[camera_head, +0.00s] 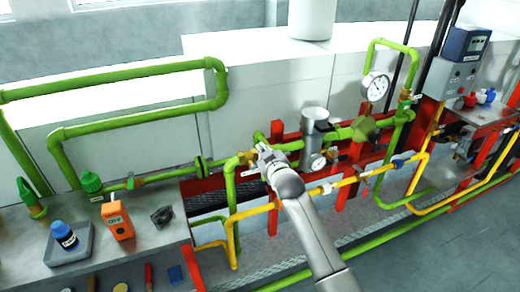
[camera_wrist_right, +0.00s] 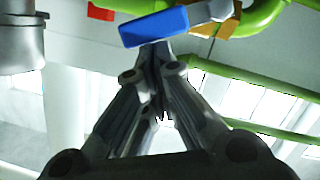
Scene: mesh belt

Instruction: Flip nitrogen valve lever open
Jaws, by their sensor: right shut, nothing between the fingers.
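The lever has a blue grip (camera_wrist_right: 155,25) and a metal shank that joins a brass valve body (camera_wrist_right: 208,18) on a green pipe in the right wrist view. In the head view a brass fitting (camera_head: 247,158) on the green pipe sits just left of my right gripper (camera_head: 262,148); the blue grip cannot be made out there. My right gripper is shut and empty. In the wrist view its fingertips (camera_wrist_right: 155,48) meet the lower edge of the blue grip in the picture; whether they touch it I cannot tell. My left gripper is not in view.
A grey cylinder (camera_head: 314,125) and a dial gauge (camera_head: 317,162) stand right of my right gripper. Yellow pipe (camera_head: 252,211) and red frame bars (camera_head: 342,193) lie close by. An orange device (camera_head: 117,220) and a blue-capped bottle (camera_head: 64,235) are on the left bench.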

